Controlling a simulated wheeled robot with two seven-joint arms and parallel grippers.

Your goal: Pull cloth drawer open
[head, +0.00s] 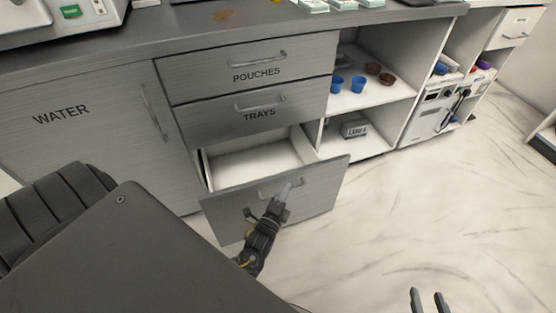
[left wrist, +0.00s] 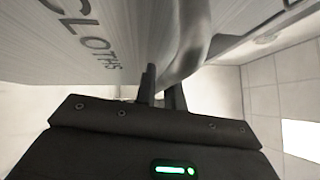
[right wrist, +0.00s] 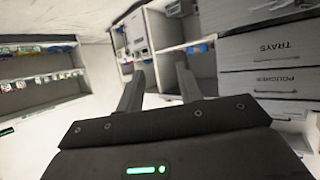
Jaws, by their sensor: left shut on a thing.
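The cloth drawer (head: 322,190) is the lowest drawer under the trays drawer, and it stands pulled out with its white, empty-looking inside showing. Its front with the word CLOTHS (left wrist: 92,38) fills the upper left of the left wrist view. My left gripper (head: 284,192) is at the drawer's handle (left wrist: 190,45), with its fingers shut on the bar; in the head view the gripper hides part of the handle. My right gripper (head: 428,300) is empty, with its fingers apart, over the floor at the lower right; its fingers also show in the right wrist view (right wrist: 160,85).
The pouches drawer (head: 225,70) and trays drawer (head: 290,108) above are shut. The water cupboard door (head: 90,130) at the left is shut. Open shelves with blue cups (head: 357,84) and a box (head: 354,129) stand right of the drawer. The floor (head: 400,220) in front is clear.

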